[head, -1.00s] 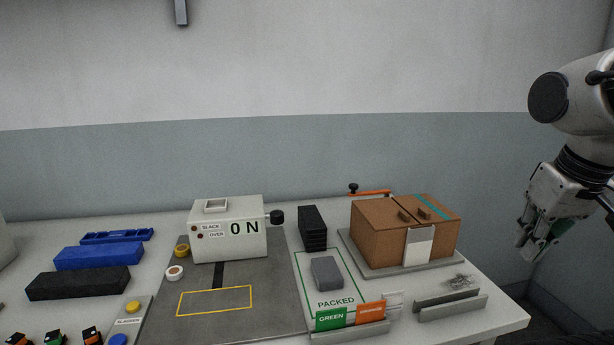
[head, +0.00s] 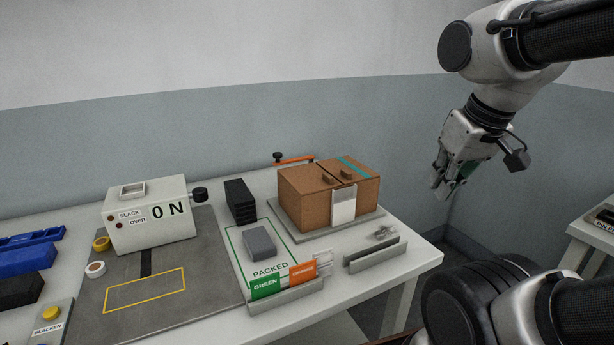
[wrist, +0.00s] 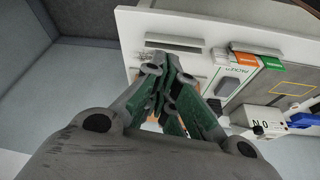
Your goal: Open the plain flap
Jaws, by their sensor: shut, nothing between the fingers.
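A brown cardboard box (head: 303,212) stands on a grey base plate toward the table's right end. Its top is closed by two flaps, each with a small brown handle. The plain flap (head: 300,179) is the left one and lies flat. The other flap (head: 362,175) has a teal stripe and also lies flat. A white label hangs on the box's front. My gripper (head: 440,189) is in the air to the right of the box, apart from it and beyond the table's edge, pointing down. Its green-padded fingers are together and empty in the wrist view (wrist: 170,68).
An orange bar with a black knob (head: 293,160) is behind the box. A grey rail (head: 375,255) and card holder (head: 287,295) stand in front. A black stack (head: 240,202) and white ON box (head: 150,220) are left. Free air surrounds my gripper.

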